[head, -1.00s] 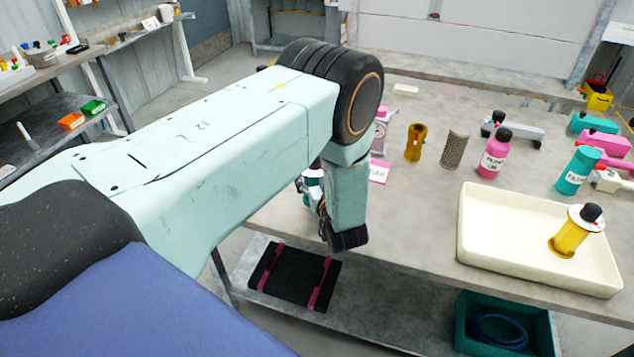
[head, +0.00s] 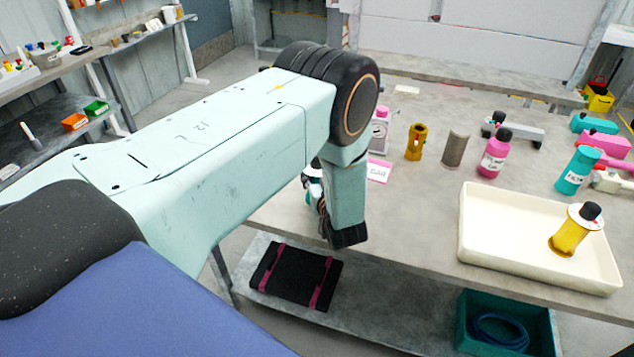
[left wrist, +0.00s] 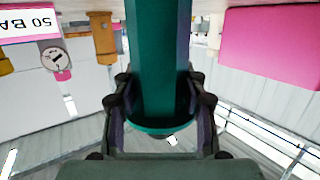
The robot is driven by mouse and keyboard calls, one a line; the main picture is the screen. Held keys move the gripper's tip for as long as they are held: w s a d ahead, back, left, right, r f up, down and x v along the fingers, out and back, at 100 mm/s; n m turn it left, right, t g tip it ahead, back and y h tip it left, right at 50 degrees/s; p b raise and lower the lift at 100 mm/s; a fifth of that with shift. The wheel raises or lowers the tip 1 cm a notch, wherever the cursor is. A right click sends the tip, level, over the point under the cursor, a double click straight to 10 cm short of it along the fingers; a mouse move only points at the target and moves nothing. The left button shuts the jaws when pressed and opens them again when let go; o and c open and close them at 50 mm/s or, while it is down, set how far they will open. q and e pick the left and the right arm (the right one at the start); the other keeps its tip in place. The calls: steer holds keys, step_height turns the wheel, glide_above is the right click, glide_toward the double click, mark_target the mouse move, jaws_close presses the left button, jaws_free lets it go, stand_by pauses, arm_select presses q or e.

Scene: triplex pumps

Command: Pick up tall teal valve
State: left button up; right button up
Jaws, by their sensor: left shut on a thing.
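The tall teal valve (left wrist: 157,60) stands out in the middle of the left wrist view as a long teal body with a round flange near its lower end in the picture. My left gripper (left wrist: 162,98) is shut on it, with one dark finger on each side. In the head view my left gripper (head: 316,188) is mostly hidden behind my own wrist, at the table's left edge. Most of the valve is hidden there, and I cannot tell whether it touches the table. My right gripper is not in view.
A card (head: 378,171) and a bottle with a gauge (head: 380,130) are close by. A brass part (head: 416,142), mesh cylinder (head: 454,149) and pink bottle (head: 494,153) stand farther right. A cream tray (head: 480,262) holds a yellow valve (head: 570,236). The tabletop left of the tray is clear.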

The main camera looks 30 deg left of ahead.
arm_select(q)
steer(key=shift+w+a, duration=0.15)
steer(key=shift+a, duration=0.1)
jaws_close()
